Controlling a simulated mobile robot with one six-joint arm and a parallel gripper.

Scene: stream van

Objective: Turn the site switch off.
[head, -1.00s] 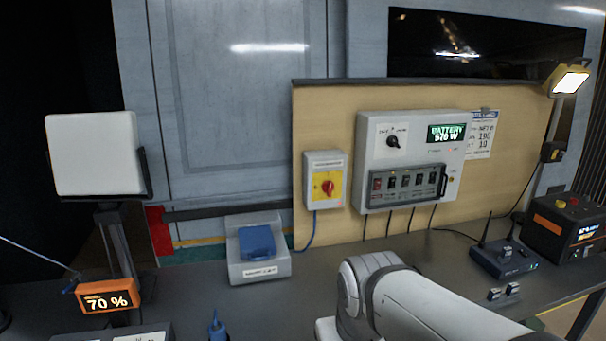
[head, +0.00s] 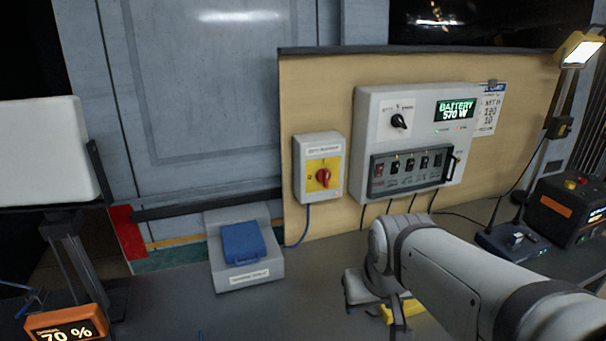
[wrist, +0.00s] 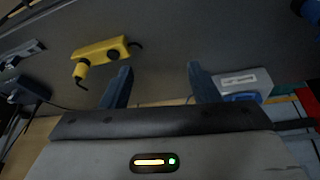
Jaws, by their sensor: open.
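A small grey box (head: 320,168) with a yellow plate and a red rotary knob (head: 323,177) is mounted on the wooden board. Its label is too small to read surely, and the knob's exact setting is unclear. To its right, a larger grey panel (head: 437,100) carries a black rotary knob (head: 399,121), a row of rocker switches (head: 408,172) and a lit display reading BATTERY (head: 455,110). My gripper (wrist: 160,85) is open and empty in the wrist view, pointing over the bench, apart from both switch boxes. My arm partly hides it in the head view.
A grey cradle holding a blue item (head: 243,243) stands below the small box. A yellow object (wrist: 100,50) lies on the bench. A lamp (head: 580,48), a router (head: 512,240) and a black-and-orange unit (head: 570,210) are at right. A 70 % display (head: 66,327) is at lower left.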

